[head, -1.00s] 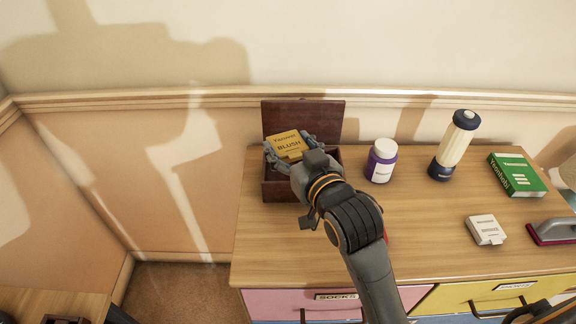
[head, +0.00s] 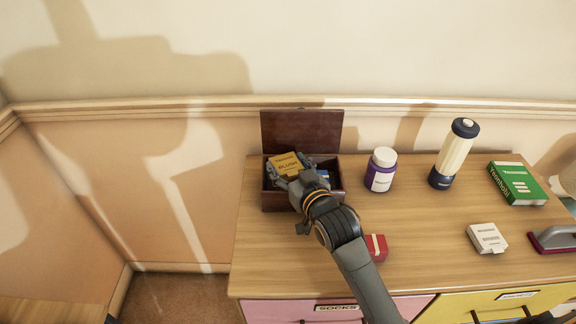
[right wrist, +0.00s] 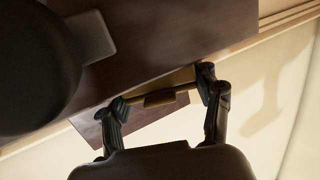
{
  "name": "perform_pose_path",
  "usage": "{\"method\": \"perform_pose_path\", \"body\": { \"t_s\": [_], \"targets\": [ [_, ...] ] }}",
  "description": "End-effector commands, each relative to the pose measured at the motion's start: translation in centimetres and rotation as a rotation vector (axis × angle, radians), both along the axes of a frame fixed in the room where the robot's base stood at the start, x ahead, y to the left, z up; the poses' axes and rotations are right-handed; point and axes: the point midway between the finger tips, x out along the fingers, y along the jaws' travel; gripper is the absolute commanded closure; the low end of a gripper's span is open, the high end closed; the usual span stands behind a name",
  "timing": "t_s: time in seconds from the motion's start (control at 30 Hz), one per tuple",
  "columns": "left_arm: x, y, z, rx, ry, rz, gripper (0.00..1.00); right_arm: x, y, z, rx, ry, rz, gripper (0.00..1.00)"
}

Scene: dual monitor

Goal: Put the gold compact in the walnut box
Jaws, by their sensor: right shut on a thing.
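The gold compact (head: 284,164), a flat gold square marked BLUSH, is tilted inside the mouth of the open walnut box (head: 275,202). The box stands at the back left of the dresser top, its lid raised against the wall side. My right gripper (head: 290,177) is shut on the compact and reaches over the box's front wall. In the right wrist view, the gold compact (right wrist: 167,97) shows edge-on between the two fingers (right wrist: 162,96). Whether the compact touches the box floor is hidden. My left gripper is not in view.
Something blue (head: 323,173) lies in the box. To the right stand a purple-and-white jar (head: 381,170), a cream bottle (head: 454,153), a green box (head: 517,183) and a white box (head: 487,238). A red box (head: 376,247) sits beside my right arm.

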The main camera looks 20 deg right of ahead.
Motion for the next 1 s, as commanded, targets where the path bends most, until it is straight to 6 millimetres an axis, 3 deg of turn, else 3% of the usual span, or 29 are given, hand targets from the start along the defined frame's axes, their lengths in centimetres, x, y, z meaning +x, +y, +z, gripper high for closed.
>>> {"method": "perform_pose_path", "body": {
  "t_s": [0.57, 0.6, 0.7, 1.0],
  "targets": [
    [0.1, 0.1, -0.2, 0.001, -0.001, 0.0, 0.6, 0.0, 0.0, -1.1, 0.0, -0.001, 0.0, 0.7],
    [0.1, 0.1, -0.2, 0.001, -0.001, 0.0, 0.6, 0.0, 0.0, -1.2, 0.0, 0.0, 0.0, 0.34],
    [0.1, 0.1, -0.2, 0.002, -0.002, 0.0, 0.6, 0.0, 0.0, -1.2, 0.0, 0.0, 0.0, 0.14],
    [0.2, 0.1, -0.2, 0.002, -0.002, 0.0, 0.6, 0.0, 0.0, -1.2, 0.0, 0.0, 0.0, 0.14]
  ]
}}
